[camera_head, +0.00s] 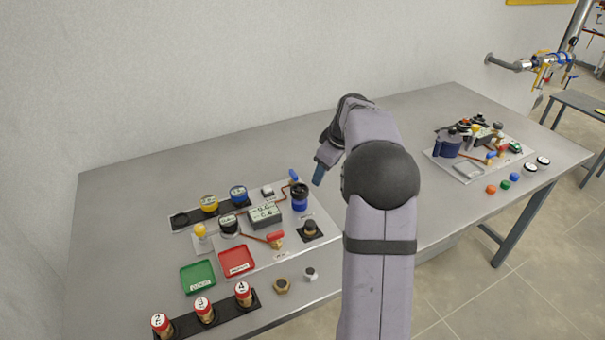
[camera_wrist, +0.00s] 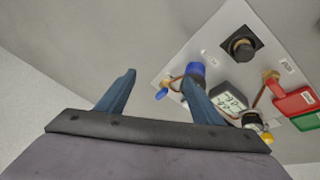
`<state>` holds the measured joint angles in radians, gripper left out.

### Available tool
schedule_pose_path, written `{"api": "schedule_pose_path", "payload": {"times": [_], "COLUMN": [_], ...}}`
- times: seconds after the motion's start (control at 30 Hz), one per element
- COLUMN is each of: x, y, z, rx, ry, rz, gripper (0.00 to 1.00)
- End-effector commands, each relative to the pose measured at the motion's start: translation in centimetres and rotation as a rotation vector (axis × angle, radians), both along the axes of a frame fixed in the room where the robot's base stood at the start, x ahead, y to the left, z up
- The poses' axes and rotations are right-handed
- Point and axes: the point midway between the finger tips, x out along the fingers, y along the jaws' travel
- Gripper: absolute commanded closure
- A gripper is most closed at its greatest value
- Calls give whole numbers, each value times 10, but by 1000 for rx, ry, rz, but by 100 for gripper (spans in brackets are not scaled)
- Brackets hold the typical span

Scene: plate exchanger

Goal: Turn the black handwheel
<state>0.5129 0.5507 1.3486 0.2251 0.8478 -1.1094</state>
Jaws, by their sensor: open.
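A black round knob on a square black base, which looks like the black handwheel, stands at the right front of the left panel in the head view (camera_head: 310,228). It also shows at the upper right of the wrist view (camera_wrist: 241,46). My gripper (camera_head: 319,174) is above the table, behind and a little right of the knob, and touches nothing. My wrist hides part of the gripper in the head view.
A dark blue cylinder (camera_head: 299,197) stands on the panel near my gripper. A grey display box (camera_head: 264,215), a red-handled valve (camera_head: 275,238), and red (camera_head: 236,261) and green (camera_head: 198,277) trays are nearby. A second panel (camera_head: 434,157) stands at right.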

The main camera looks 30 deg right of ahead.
Motion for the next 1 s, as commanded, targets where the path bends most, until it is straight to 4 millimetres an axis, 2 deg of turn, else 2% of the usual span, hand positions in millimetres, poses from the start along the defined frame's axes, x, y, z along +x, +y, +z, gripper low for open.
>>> {"api": "schedule_pose_path", "payload": {"times": [0.03, 0.1, 0.23, 0.57, 1.0], "x": [-3, -7, -12, -11, 8], "y": [16, 35, 55, 61, 68], "z": [9, 12, 16, 8, -40], "rx": [63, 136, 212, 230, 228], "ry": [19, 45, 72, 80, 80], "rz": [-10, -22, -32, -34, -34], "gripper": [40, 40, 40, 40, 40]}}
